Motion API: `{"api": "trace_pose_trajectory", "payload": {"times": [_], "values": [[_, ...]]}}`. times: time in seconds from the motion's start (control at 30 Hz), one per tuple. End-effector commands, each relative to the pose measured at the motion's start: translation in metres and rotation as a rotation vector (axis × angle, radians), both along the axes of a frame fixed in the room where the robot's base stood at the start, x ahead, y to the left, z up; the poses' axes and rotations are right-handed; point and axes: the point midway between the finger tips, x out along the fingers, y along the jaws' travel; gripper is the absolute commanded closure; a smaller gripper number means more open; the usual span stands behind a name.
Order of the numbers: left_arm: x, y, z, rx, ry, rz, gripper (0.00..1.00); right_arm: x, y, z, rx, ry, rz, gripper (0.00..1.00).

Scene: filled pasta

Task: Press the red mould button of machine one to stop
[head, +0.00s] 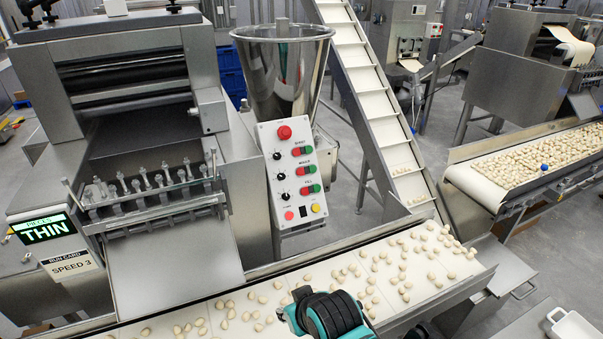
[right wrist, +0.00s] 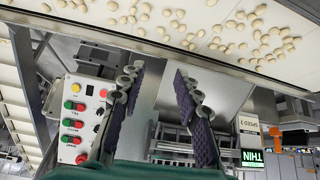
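The control panel of the near machine (head: 288,175) faces me beside the metal hopper. Below its large red knob are three rows of paired red and green buttons. The middle row, whose small label seems to read mould, has a red button (head: 302,171) beside a green one. The panel also shows upside down at the left of the right wrist view (right wrist: 97,95). My right gripper (right wrist: 160,85) is open and empty, with its dark padded fingers apart and the panel beside them, not between them. The teal and black gripper body at the bottom of the head view hides its fingertips. My left gripper is out of view.
A conveyor belt (head: 225,305) carrying many pasta pieces runs below the panel. The hopper (head: 283,70) stands behind it, with a sloped conveyor to its right. A green display reading THIN (head: 44,229) and a SPEED 3 card are at the left.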

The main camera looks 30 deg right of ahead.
Motion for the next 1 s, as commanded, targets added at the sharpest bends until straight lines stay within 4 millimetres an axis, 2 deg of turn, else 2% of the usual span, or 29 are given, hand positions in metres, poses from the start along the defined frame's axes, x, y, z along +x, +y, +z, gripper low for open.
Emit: {"api": "trace_pose_trajectory", "payload": {"times": [0.03, 0.1, 1.0], "values": [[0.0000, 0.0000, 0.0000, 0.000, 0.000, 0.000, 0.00, 0.0000, 0.0000, 0.0000, 0.000, 0.000, 0.000, 0.86], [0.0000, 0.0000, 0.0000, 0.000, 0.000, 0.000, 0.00, 0.0000, 0.0000, 0.0000, 0.000, 0.000, 0.000, 1.00], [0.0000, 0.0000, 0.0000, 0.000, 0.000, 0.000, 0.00, 0.0000, 0.0000, 0.0000, 0.000, 0.000, 0.000, 1.00]]}}
